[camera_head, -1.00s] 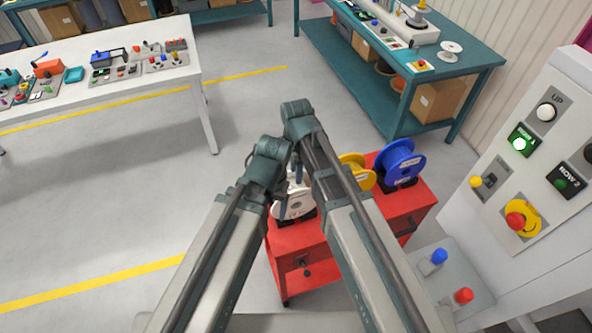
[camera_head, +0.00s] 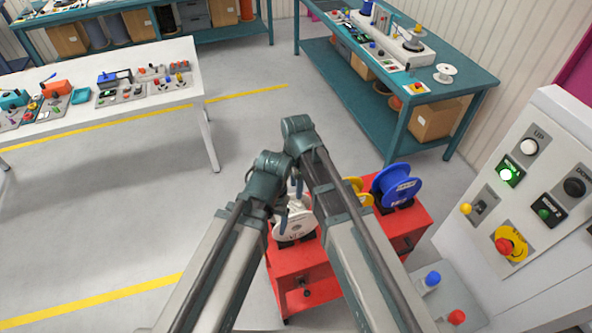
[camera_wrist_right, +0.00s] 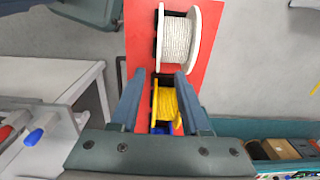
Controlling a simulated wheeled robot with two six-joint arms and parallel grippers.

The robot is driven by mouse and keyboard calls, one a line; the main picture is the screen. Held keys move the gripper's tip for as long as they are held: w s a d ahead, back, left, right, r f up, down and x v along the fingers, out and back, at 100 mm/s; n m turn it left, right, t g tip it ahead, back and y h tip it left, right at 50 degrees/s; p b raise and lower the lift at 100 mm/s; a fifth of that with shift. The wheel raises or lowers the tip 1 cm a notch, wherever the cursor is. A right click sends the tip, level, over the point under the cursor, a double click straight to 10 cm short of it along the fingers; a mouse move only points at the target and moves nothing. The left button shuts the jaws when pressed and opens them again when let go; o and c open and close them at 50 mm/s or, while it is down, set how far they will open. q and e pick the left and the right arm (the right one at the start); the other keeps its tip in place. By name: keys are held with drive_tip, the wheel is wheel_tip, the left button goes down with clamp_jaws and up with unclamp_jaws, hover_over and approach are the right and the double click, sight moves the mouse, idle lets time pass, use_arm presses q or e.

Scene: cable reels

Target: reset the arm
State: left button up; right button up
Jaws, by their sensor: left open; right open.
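My two arms reach forward from the bottom of the head view, above a red cart (camera_head: 300,266). My left gripper (camera_head: 283,216) is a small dark shape just in front of the white reel (camera_head: 298,226); its fingers are hard to make out. My right gripper (camera_wrist_right: 160,84) is open and empty in the right wrist view. The yellow reel (camera_wrist_right: 167,103) shows between its fingers, and the white reel (camera_wrist_right: 178,38) stands beyond them. A blue reel (camera_head: 397,186) stands at the right on the cart. My right arm partly hides the yellow reel (camera_head: 357,191) in the head view.
A control panel (camera_head: 525,190) with buttons stands close on the right. A white table (camera_head: 150,60) with small devices is at the left. A teal workbench (camera_head: 395,150) is at the back right. Open grey floor lies between them.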

drive_tip(key=s+d+n, duration=0.3)
drive_tip(key=d+n, duration=0.4)
drive_tip(key=d, duration=0.1)
drive_tip(key=s+d+n, duration=0.4)
drive_tip(key=d+n, duration=0.3)
drive_tip(key=d, duration=0.1)
drive_tip(key=s+a+f+n+h+b, duration=0.1)
drive_tip(key=s+a+f+n+b, duration=0.3)
drive_tip(key=a+f+b, duration=0.6)
drive_tip(key=shift+s+a+f+b, duration=0.3)
drive_tip(key=shift+s+a, duration=0.35)
drive_tip(key=shift+s, duration=0.15)
